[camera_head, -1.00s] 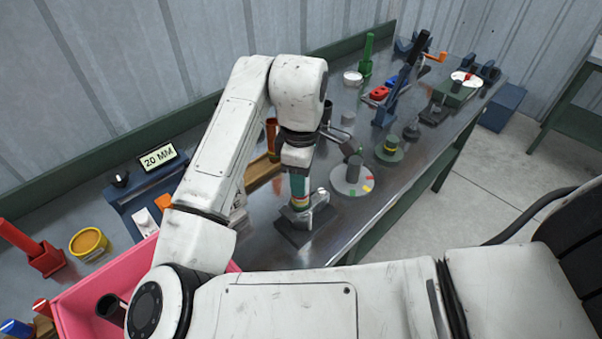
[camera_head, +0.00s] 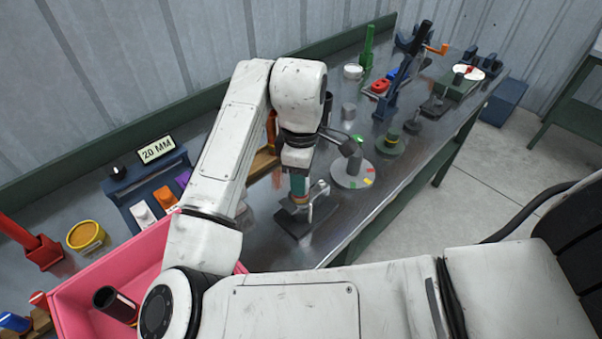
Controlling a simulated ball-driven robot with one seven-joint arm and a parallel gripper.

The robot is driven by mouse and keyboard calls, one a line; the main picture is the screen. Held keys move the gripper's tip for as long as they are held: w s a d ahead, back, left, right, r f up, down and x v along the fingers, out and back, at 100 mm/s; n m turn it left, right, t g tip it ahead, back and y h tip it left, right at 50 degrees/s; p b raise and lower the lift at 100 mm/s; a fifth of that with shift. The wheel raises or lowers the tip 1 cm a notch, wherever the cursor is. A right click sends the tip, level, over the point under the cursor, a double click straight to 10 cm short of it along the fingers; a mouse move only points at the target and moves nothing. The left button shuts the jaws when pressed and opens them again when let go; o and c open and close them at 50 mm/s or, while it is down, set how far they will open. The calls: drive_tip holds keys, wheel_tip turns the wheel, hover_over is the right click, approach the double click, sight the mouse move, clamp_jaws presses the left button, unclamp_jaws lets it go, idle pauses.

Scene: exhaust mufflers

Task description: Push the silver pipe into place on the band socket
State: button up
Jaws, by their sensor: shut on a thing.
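My gripper (camera_head: 299,190) points down over a dark flat base (camera_head: 295,228) on the metal bench, seemingly the band socket's. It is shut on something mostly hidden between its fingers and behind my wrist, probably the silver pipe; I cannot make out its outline. A shiny silver lever-like part (camera_head: 321,192) rises from the base just right of the fingertips. How far the held thing sits in the socket, and whether it touches, cannot be told from this angle.
A grey disc with coloured marks (camera_head: 352,176) stands right of the base, a green round stand (camera_head: 390,146) beyond it. A pink bin (camera_head: 75,292) and a blue box with a "20 MM" display (camera_head: 140,190) are left. Blue and green tools stand farther back.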

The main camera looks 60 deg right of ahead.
drive_tip(key=o, duration=1.1)
drive_tip(key=shift+c, duration=0.2)
wheel_tip(320, 180, up, 11)
drive_tip(key=shift+f+p, duration=0.1)
drive_tip(key=shift+p, duration=0.4)
